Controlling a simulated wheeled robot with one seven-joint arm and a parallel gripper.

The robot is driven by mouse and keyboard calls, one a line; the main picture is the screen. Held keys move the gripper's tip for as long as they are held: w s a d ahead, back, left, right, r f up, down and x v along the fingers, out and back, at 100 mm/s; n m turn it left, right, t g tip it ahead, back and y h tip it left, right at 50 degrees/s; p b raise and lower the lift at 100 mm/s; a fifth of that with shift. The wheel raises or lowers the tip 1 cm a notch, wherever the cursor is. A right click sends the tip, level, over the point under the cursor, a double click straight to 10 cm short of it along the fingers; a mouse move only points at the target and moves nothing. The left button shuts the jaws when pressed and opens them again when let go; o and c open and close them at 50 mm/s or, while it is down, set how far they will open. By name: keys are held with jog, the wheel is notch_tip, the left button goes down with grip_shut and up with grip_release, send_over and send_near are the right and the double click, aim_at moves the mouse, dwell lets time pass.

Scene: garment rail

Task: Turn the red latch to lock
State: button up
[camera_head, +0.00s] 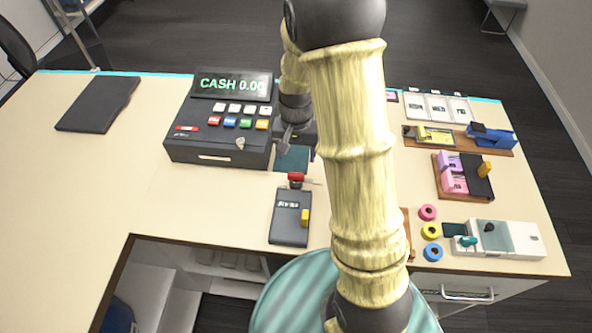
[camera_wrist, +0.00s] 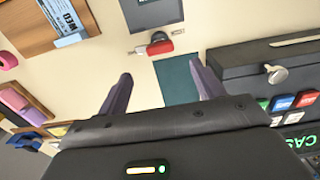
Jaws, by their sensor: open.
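A red latch (camera_head: 296,178) sits at the back end of a dark grey box (camera_head: 290,218) with a yellow tab on its side. The wrist view shows the latch (camera_wrist: 158,46) as a red piece with a dark part and a light metal bar beneath it, in front of the fingers. My gripper (camera_wrist: 165,82) is open and empty, its two dark fingers spread above the table. In the head view my gripper (camera_head: 299,146) is beside the cash register, partly hidden by my arm. It appears apart from the latch.
The cash register (camera_head: 215,148) stands left of my gripper, with a silver key-like knob on its front. A dark teal pad (camera_wrist: 178,80) lies beneath the fingers. Tape rolls (camera_head: 431,231) and several small devices fill the right side. The left tabletop is mostly clear.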

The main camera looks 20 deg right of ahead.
aim_at(296, 174)
notch_tip(296, 174, down, 9)
jog(key=shift+f+p, duration=0.1)
jog(key=shift+p, duration=0.6)
jog(key=c, duration=1)
